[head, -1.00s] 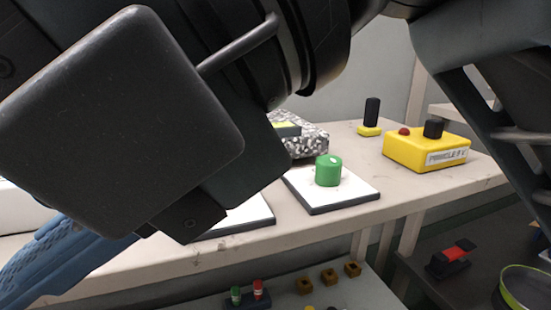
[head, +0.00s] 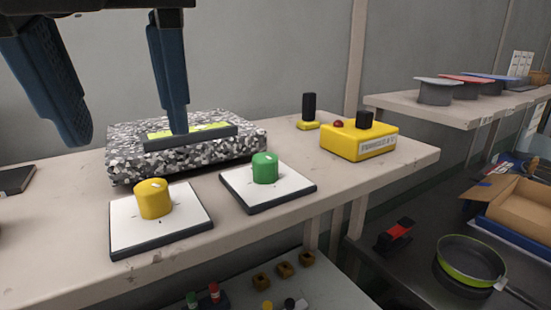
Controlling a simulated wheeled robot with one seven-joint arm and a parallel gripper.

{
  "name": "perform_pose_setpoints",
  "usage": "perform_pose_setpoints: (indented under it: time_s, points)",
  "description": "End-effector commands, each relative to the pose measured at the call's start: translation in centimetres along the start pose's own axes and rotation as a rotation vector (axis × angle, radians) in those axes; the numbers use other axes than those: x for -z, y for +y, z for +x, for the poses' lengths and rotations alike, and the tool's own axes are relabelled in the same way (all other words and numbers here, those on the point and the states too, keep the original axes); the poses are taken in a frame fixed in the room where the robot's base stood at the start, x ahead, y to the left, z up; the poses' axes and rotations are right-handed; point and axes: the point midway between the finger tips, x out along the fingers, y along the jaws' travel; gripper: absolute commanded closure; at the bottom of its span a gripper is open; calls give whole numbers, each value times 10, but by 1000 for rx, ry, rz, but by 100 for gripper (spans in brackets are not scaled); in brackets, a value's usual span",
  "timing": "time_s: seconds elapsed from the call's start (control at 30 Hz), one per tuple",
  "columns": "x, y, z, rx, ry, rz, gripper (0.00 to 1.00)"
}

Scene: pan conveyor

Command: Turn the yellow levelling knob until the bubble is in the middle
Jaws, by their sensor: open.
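The yellow levelling knob (head: 153,199) stands on a white square plate (head: 184,219) at the front left of the bench in the head view. It has a pale mark on its top. Behind it, a speckled stone block (head: 125,166) carries a dark level holder with a yellow-green vial (head: 205,130). I cannot make out the bubble; a finger overlaps part of the vial. My gripper (head: 126,138) is open and empty, its two blue fingers pointing down. In the picture it is above and behind the yellow knob, apart from it.
A green knob (head: 265,168) on its own white plate (head: 293,189) stands right of the yellow one. A yellow box (head: 345,145) with a red button and black knob, and a black upright handle (head: 309,107), stand further right. A lower shelf holds a pan (head: 470,260).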

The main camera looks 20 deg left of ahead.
Motion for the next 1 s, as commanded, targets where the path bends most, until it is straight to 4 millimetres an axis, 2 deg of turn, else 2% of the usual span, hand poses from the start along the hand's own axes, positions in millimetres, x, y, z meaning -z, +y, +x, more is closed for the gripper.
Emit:
perform_pose_setpoints:
  time_s: [0.3,0.5,0.87,1.0]
  points:
    - [1,1,46,-4,6,-1,46]
    - [1,1,66,-5,4,-1,46]
    - [1,1,72,-5,3,-2,47]
    - [1,1,72,-5,3,-2,60]
